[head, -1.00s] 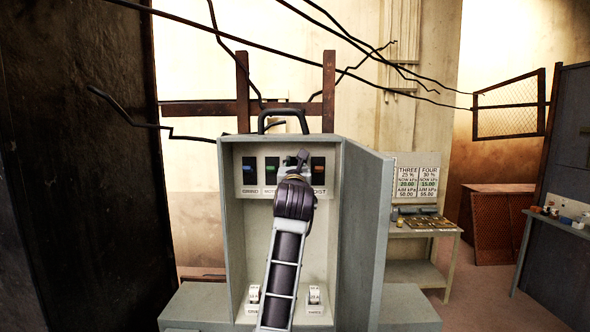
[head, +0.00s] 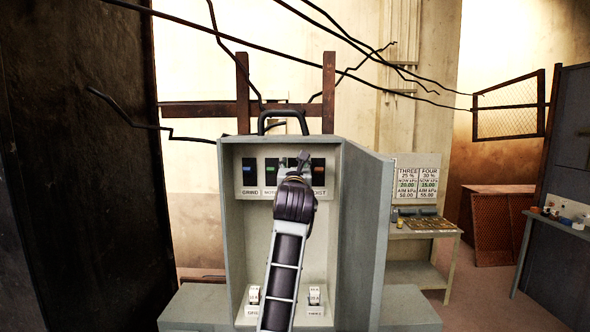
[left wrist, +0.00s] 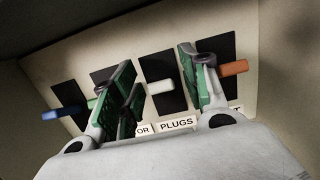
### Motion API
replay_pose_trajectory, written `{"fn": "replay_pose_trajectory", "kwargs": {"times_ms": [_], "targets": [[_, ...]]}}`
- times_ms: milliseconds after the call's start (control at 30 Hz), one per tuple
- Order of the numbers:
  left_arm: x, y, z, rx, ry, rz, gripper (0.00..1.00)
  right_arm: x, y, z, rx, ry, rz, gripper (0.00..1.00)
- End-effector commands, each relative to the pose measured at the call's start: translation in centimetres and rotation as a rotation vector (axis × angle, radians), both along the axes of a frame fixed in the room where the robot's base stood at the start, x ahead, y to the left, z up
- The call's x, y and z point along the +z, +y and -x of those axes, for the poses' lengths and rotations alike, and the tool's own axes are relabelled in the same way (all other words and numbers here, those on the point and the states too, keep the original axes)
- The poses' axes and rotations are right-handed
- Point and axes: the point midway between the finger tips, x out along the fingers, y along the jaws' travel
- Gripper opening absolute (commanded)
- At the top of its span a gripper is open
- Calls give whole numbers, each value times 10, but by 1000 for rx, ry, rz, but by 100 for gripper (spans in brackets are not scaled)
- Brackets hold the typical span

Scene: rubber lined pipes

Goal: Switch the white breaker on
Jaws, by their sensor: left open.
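The white breaker (left wrist: 160,87) is a white toggle on a black plate, above a label reading PLUGS in the left wrist view. My left gripper (left wrist: 163,88) is open, with one green-padded finger on each side of the white toggle. The toggle sticks out between the fingers; I cannot tell whether they touch it. In the head view my left gripper (head: 302,160) is in front of the breaker panel and largely hides the white breaker. My right gripper is not in view.
A blue breaker (left wrist: 66,113) is left of the white one and an orange breaker (left wrist: 233,68) is right. A green breaker (head: 271,168) sits between blue and white. The grey cabinet (head: 230,240) has its door (head: 366,235) open at right. Two white switches are low inside.

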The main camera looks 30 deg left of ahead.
Motion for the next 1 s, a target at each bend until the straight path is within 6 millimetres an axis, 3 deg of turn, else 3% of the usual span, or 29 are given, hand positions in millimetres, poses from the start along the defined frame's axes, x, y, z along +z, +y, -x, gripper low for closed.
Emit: {"fn": "replay_pose_trajectory", "kwargs": {"times_ms": [1000], "targets": [[-16,-56,91,0,0,0,45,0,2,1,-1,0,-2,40]]}}
